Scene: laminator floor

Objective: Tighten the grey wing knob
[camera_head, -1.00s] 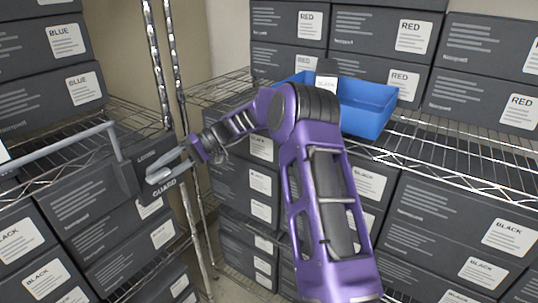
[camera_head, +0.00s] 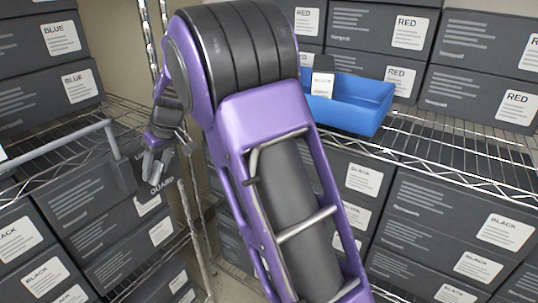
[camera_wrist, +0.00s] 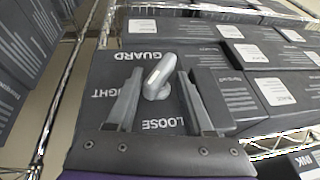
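The grey wing knob (camera_wrist: 158,77) shows in the wrist view on a dark panel (camera_wrist: 105,70) marked GUARD, LOOSE and, partly covered, "IGHT". Its wing is slanted, with the upper end leaning right. My gripper (camera_wrist: 161,84) is open, with one finger on each side of the knob. Gaps show between the fingers and the knob, so it is not gripped. In the head view my gripper (camera_head: 154,168) is in front of the panel (camera_head: 126,178) and hides most or all of the knob.
A grey rail (camera_head: 60,148) runs left from the panel. A wire-shelf post (camera_head: 195,225) stands just right of it. Dark labelled boxes (camera_head: 70,205) fill the shelves around. A blue bin (camera_head: 350,105) sits on the right shelf, partly behind my arm.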

